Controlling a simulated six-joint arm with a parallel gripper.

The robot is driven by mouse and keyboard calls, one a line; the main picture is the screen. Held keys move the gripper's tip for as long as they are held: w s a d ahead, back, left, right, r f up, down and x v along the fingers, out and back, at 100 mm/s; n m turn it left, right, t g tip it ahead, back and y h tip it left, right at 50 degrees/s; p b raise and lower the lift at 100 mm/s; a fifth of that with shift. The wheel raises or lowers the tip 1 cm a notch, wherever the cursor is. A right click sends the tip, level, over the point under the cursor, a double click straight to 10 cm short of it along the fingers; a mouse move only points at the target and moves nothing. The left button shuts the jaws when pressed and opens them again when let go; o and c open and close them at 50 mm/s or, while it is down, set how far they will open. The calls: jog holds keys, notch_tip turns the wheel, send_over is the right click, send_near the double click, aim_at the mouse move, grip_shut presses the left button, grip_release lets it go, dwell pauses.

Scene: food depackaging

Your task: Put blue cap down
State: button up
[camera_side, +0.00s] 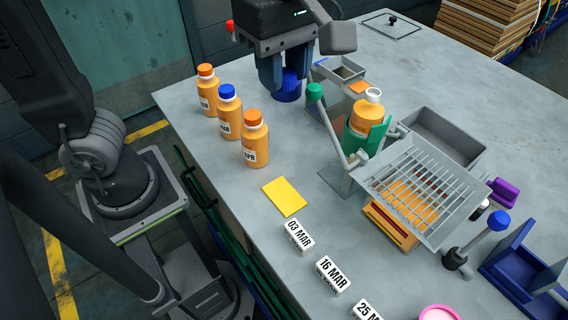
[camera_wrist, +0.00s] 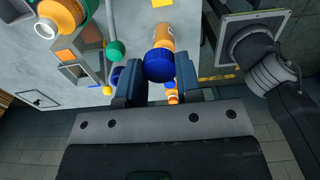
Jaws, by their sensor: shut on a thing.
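My gripper (camera_wrist: 158,72) is shut on the blue cap (camera_wrist: 158,65), which sits between its two fingers in the wrist view. In the side view my gripper (camera_side: 284,76) hangs over the far part of the table. A dark blue round container (camera_side: 287,96) shows just below the fingers there, and the fingers hide part of it. I cannot tell the gap between cap and container. An orange bottle (camera_side: 364,112) with a bare white neck stands in the green holder (camera_side: 370,145), right of my gripper.
Three capped orange bottles (camera_side: 229,112) stand in a row to the left. A green-knobbed lever (camera_side: 315,92) and a grey bin (camera_side: 342,73) are close on the right. A slotted grey tray (camera_side: 425,180) lies farther right. The table around the yellow card (camera_side: 285,196) is mostly clear.

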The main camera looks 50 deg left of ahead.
aim_at(284, 195)
notch_tip(284, 195, down, 25)
jog(key=shift+f, duration=0.2)
dwell(0.3)
jog(key=shift+f, duration=0.1)
jog(key=o, duration=0.9)
notch_tip(284, 195, up, 12)
jog(key=s+a+r+m+t, duration=0.2)
jog(key=a+r+m, duration=0.1)
jog(key=a+m, duration=0.4)
jog(key=s+a+r+m+t, duration=0.2)
jog(key=a+m, duration=0.5)
jog(key=m, duration=0.4)
jog(key=shift+s+r+t, duration=0.35)
jog(key=shift+r+t, duration=0.45)
jog(key=shift+r, duration=0.25)
